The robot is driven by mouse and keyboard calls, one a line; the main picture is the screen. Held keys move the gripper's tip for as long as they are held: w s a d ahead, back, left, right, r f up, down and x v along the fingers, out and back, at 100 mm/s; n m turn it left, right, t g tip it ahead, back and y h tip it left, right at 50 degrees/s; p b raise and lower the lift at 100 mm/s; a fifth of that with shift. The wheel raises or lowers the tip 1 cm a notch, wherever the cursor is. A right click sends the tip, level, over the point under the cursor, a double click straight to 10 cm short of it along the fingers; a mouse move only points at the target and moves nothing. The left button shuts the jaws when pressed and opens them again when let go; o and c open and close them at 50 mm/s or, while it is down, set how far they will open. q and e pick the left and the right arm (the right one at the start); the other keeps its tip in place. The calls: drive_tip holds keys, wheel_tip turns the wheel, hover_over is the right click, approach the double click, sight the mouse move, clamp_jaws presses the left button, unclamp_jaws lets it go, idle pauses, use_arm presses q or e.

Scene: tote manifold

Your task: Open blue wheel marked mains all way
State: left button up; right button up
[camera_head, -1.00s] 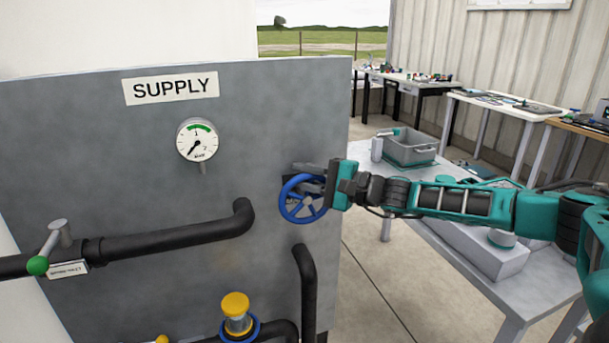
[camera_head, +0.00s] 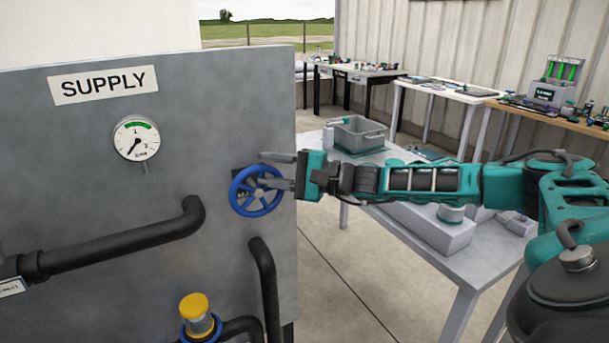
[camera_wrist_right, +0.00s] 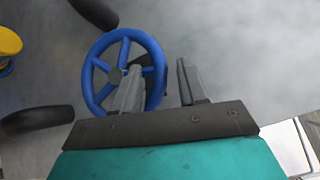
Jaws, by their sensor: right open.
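The blue wheel (camera_head: 256,191) stands on the grey panel near its right edge. A dark plate behind it shows only part of its lettering, "MA". The wheel also shows in the right wrist view (camera_wrist_right: 91,85). My right gripper (camera_head: 270,170) comes in from the right and is open. In the head view one finger lies above the rim and the other crosses the wheel. In the wrist view one finger overlaps the wheel's inside and the other lies outside its rim; I cannot tell whether either touches. My left gripper is not in view.
The grey panel (camera_head: 90,130) carries a SUPPLY sign (camera_head: 103,84) and a gauge (camera_head: 136,138), needle at lower left. Black pipes (camera_head: 125,243) run below. A yellow-topped valve (camera_head: 195,305) stands lower down. A grey table (camera_head: 480,262) with a tote (camera_head: 357,136) is behind my right arm.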

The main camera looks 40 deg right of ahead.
drive_tip(key=b+v, duration=0.1)
drive_tip(key=v, duration=0.8)
drive_tip(key=w+a+f+m+t+h, duration=0.1)
drive_tip(key=a+f+m+h, duration=0.3)
drive_tip(key=a+f+m, duration=0.7)
drive_tip(key=a+f+m+t+h, duration=0.1)
drive_tip(key=a+f+m+h, duration=0.2)
drive_tip(key=f+m, duration=0.95)
drive_tip(key=s+a+f+m+g, duration=0.3)
drive_tip(key=s+a+f+m, duration=0.2)
drive_tip(key=m, duration=1)
drive_tip(key=s+a+f+m+g, duration=0.3)
drive_tip(key=s+a+f+m, duration=0.2)
drive_tip(key=s+m, duration=0.7)
drive_tip(key=a+m, duration=0.1)
drive_tip(key=m, duration=0.3)
drive_tip(key=shift+g+h, duration=0.3)
drive_tip(key=shift+f, duration=0.1)
